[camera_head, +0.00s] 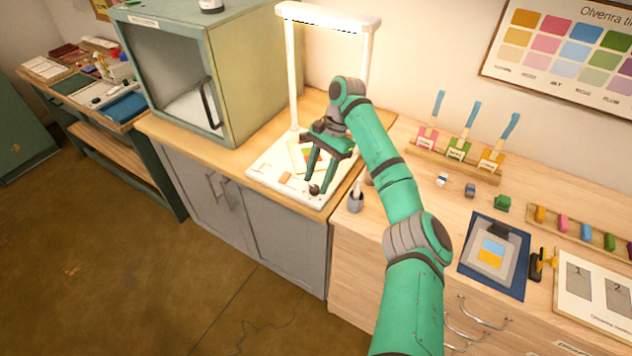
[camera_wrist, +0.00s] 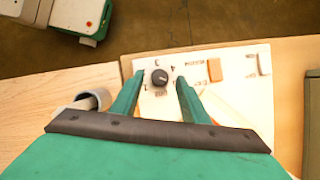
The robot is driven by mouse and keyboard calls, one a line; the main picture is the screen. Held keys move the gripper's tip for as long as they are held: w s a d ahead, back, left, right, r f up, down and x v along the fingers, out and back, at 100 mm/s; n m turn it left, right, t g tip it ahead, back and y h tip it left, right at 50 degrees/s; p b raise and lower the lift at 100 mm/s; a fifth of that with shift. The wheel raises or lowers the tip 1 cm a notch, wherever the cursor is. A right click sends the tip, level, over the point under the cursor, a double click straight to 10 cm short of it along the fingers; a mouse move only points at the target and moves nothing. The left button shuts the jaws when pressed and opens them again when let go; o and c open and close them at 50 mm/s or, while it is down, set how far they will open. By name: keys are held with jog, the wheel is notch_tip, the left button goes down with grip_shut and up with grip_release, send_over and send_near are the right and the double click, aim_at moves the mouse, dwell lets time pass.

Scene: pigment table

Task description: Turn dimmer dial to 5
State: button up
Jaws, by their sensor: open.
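The dimmer dial (camera_wrist: 159,77) is a small dark round knob with a light mark, set on the white base (camera_wrist: 245,85) of a lamp stand. It also shows in the head view (camera_head: 314,189) at the base's front corner. My gripper (camera_wrist: 157,80) is open, with one green finger on each side of the dial in the wrist view. In the head view my gripper (camera_head: 314,183) points down over the base. I cannot tell if the fingers touch the dial. Small markings ring the dial, but its setting is too small to read.
An orange switch (camera_wrist: 214,69) and a white slider (camera_wrist: 264,63) sit beside the dial on the base. A cup (camera_head: 356,200) with a tool in it stands close by. The lamp's upright frame (camera_head: 293,75) rises behind my gripper. A cabinet (camera_head: 240,80) stands left.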

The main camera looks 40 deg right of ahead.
jog(key=v, duration=0.9)
jog(key=shift+r, duration=0.15)
